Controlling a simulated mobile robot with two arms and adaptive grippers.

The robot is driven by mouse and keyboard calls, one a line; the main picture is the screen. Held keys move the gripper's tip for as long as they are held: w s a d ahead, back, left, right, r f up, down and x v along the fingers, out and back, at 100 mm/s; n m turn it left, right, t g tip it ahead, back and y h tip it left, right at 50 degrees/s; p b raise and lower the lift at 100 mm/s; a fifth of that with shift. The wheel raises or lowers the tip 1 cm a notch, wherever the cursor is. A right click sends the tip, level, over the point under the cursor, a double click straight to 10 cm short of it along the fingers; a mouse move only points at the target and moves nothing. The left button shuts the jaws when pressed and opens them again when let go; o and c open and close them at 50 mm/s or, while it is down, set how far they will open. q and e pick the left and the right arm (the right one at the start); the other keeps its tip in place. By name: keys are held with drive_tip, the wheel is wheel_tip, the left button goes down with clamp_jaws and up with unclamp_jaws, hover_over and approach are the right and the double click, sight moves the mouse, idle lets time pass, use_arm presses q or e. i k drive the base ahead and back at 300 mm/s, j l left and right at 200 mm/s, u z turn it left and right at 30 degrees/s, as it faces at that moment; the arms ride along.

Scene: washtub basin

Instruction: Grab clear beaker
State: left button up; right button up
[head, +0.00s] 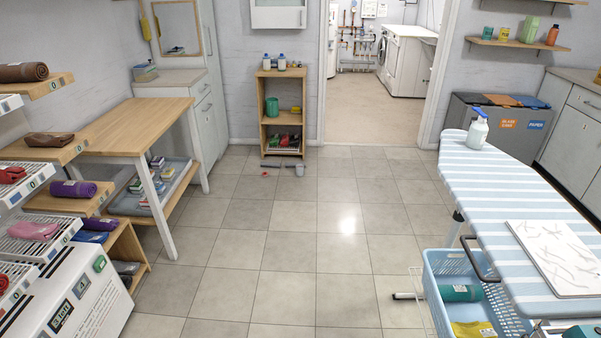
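I cannot make out a clear beaker for certain. A small greyish cup-like thing (300,171) stands on the floor in front of the small wooden shelf unit (262,128), too small to tell if it is clear. A flat grey thing (270,165) and a small red thing (265,174) lie on the floor to its left. Neither of my grippers shows in the head view.
Open tiled floor (285,250) fills the middle. An ironing board (515,185) stands at right, with a blue basket (451,317) below its front part. A wooden table (135,124) and towel shelves stand at left. A doorway opens at the back.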

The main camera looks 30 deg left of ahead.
sight(300, 170)
drive_tip(key=i+j+u, duration=0.1)
drive_tip(key=i+j, duration=0.15)
drive_tip(key=i+j+u, duration=0.1)
drive_tip(key=i+j, duration=0.15)
drive_tip(key=i, duration=0.2)
drive_tip(key=i+j+u, duration=0.15)
drive_tip(key=i, duration=0.25)
drive_tip(key=i+j+u, duration=0.1)
drive_tip(key=i+j, duration=0.2)
drive_tip(key=i, duration=0.15)
drive_tip(key=i+j+u, duration=0.15)
drive_tip(key=i, duration=1.25)
drive_tip(key=i+j, duration=0.1)
drive_tip(key=i, duration=0.8)
drive_tip(key=i+l+u, duration=0.4)
drive_tip(key=i+l, duration=0.25)
drive_tip(key=i+l+u, duration=0.4)
drive_tip(key=i+l, duration=0.3)
drive_tip(key=l, duration=0.2)
